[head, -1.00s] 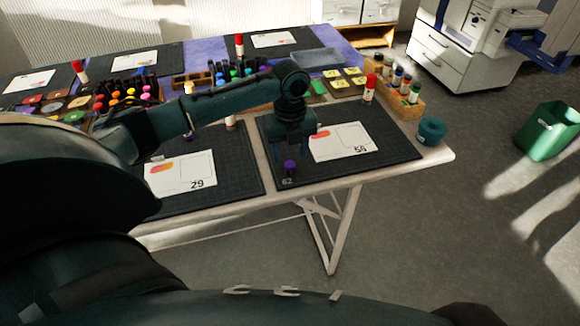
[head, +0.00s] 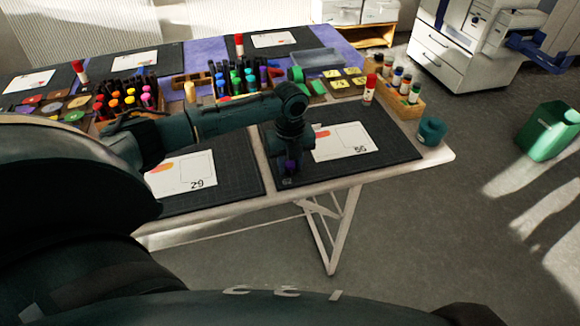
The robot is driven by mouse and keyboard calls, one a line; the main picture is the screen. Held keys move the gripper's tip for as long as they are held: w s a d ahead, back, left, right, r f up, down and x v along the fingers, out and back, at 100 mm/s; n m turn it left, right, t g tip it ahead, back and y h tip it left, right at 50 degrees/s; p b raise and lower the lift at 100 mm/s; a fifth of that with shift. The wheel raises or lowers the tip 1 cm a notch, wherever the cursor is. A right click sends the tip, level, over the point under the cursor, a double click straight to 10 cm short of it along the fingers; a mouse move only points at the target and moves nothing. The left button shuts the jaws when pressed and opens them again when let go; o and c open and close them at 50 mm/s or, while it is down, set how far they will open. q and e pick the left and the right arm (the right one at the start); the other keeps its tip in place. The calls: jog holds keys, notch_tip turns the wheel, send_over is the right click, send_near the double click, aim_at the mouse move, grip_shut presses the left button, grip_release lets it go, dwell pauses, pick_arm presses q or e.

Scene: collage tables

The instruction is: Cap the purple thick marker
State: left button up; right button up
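A small purple piece (head: 290,165) stands near the front-left corner of the right-hand dark mat (head: 398,146). It is partly hidden by my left gripper, and I cannot tell whether it is the marker's cap or the marker itself. My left gripper (head: 289,161) points down from above, with its fingers at the purple piece. It is too dark and small to tell whether the fingers are closed on it. My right gripper is not in view. Several thick markers with coloured ends (head: 130,93) stand in a rack at left, and more (head: 236,76) stand behind my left arm.
A white card (head: 344,141) lies on the right mat, another (head: 186,174) on the left mat. A red-capped stick (head: 369,89), a wooden rack of bottles (head: 404,101) and a teal roll (head: 431,130) stand at the right. The table's front edge is close to the gripper.

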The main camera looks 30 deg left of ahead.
aim_at(290, 164)
pick_arm(q)
jog(key=c, duration=0.6)
jog(key=shift+o, duration=0.2)
notch_tip(290, 164, up, 10)
dwell(0.3)
